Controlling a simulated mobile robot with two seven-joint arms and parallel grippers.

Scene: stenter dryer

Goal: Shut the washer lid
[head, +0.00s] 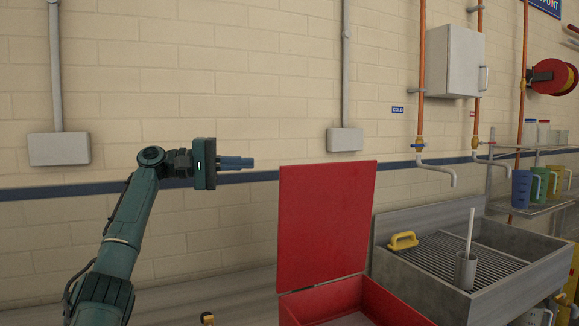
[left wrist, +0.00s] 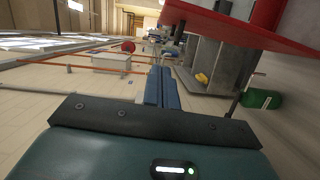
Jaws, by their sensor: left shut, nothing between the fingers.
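The red washer lid (head: 325,222) stands open, nearly upright, above the red washer box (head: 300,303) at the bottom of the head view. Part of the box lies below the picture edge. My left gripper (head: 252,162) is shut and empty, to the left of the lid's upper left corner, with its fingers pointing right. A gap shows between the fingertips and the lid in this view. In the left wrist view the blue fingers (left wrist: 161,88) lie together, and the red lid (left wrist: 240,28) crosses the top right, apart from them. My right gripper is not in view.
A tap (head: 437,165) hangs over the sink. A brick wall (head: 230,100) is behind, with grey boxes and pipes. Jugs (head: 521,188) stand on a shelf.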

